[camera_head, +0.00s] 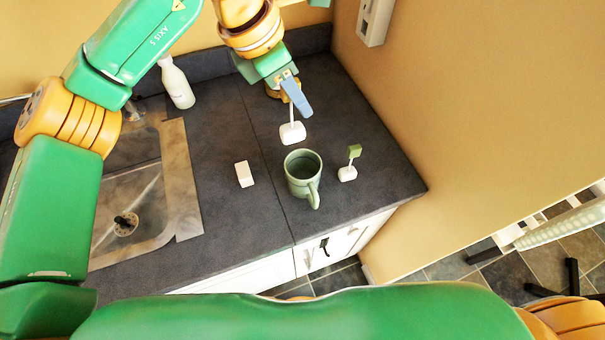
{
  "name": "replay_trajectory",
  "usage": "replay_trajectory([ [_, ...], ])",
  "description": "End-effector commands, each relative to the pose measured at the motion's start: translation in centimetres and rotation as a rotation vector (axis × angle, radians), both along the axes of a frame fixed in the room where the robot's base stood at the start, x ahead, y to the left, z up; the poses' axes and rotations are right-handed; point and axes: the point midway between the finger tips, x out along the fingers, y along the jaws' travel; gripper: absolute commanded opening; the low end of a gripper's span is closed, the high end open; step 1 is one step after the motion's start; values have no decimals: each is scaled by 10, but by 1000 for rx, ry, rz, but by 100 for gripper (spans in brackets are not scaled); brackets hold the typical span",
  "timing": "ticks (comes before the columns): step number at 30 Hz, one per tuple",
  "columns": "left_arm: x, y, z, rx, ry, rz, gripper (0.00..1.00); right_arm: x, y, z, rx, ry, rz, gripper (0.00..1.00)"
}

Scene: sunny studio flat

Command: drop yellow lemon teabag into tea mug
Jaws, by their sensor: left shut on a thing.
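My left gripper (297,100) reaches in from the top with blue fingers pointing down. It is shut on the upper end of a teabag (292,133), whose white bag hangs below on a pale string. The fingers hide the tag, so its colour cannot be seen. The green tea mug (304,187) stands upright on the counter, its handle toward the front. The white bag is just behind and slightly left of the mug's rim in the picture, outside the opening. I cannot tell its exact height above the counter. My right gripper is not in view.
A white bottle (178,87) stands behind the sink (182,190). The dark counter (240,220) is clear in front. A wall (460,100) borders the right.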

Motion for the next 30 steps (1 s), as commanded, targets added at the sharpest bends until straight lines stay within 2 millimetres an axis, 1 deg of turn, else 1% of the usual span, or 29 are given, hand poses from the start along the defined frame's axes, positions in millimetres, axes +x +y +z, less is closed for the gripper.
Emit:
replay_trajectory([
  [5, 0, 0, -25, 1, 1, 0, 0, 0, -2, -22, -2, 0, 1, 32],
  [9, 0, 0, -50, 0, 3, -1, 0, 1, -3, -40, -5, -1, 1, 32],
  [12, 0, 0, -60, 1, 1, -1, 0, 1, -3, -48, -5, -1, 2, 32],
  [20, 0, 0, -59, 2, 1, -1, 0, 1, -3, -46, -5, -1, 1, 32],
  [21, 0, 0, -59, 1, 2, -2, 30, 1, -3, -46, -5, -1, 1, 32],
  [24, 0, 0, -59, 1, 2, -2, 54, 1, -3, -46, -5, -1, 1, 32],
  [30, 0, 1, -59, 1, 2, -2, 54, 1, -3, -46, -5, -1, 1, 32],
])
